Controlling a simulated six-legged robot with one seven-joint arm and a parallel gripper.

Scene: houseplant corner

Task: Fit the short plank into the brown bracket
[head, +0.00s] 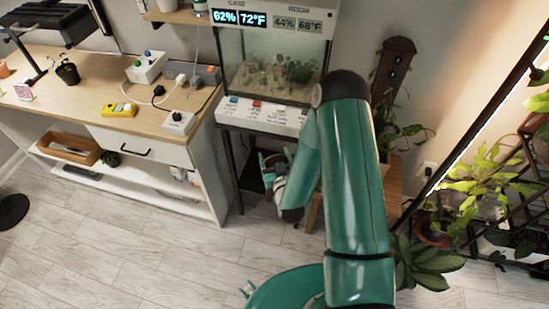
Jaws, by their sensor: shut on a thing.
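My gripper (274,160) is low in front of the glass case's stand, near the middle of the view, with its teal fingers pointing up and away. It is small and partly hidden by my own arm. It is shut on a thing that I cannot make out. I cannot pick out the short plank for certain. A tall dark brown board (397,62) with round marks stands upright against the wall, right of the glass case. I cannot tell whether it is the brown bracket. My gripper is apart from it, lower and to the left.
A glass case (258,68) with plants stands on a dark-legged stand. The workbench (60,98) at left bears a yellow device (119,110), sockets and a lamp. A wooden box (68,149) is on its shelf. Leafy plants (480,180) crowd the right.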

